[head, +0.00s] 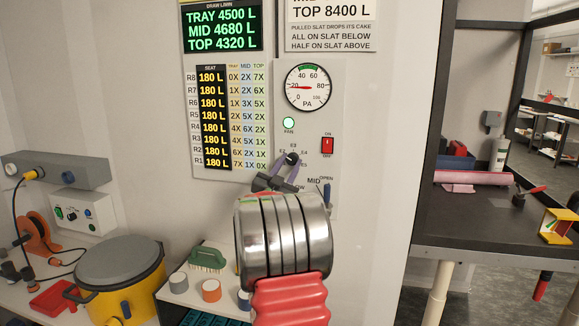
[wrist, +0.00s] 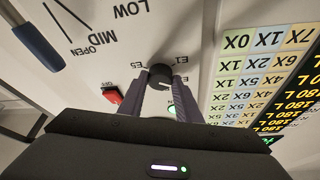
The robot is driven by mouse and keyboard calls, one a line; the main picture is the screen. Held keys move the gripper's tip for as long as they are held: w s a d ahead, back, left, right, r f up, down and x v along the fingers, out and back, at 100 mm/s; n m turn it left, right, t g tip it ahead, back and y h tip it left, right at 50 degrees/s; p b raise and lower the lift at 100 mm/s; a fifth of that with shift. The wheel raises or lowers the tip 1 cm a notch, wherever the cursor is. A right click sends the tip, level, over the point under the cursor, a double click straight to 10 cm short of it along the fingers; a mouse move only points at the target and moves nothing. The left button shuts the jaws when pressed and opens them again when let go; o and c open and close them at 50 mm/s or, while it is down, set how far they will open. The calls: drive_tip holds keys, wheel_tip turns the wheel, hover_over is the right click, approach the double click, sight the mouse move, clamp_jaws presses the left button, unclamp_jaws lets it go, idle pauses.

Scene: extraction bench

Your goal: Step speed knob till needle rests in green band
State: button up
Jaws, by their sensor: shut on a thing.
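The black speed knob (head: 291,158) is on the pale wall panel, with E-numbered marks around it. My gripper (head: 285,163) is shut on the knob. In the wrist view its two grey fingers (wrist: 161,82) press on both sides of the round knob (wrist: 160,75). The knob's exact pointer position is hard to read. The PA gauge (head: 307,87) is above the knob. Its green band lies at the top, about 40 to 60. Its red needle points left, near 20, outside the green band.
A green fan lamp (head: 289,123) is lit, and a red on/off switch (head: 327,145) sits right of it. A blue-handled MID lever (head: 327,193) is at lower right of the knob. A yellow pot (head: 118,278) stands at lower left, a dark bench (head: 480,215) at right.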

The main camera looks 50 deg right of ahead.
idle(0.4)
drive_tip(key=o, duration=1.1)
drive_tip(key=shift+c, duration=0.2)
drive_tip(key=v, duration=1.4)
drive_tip(key=shift+w, duration=0.1)
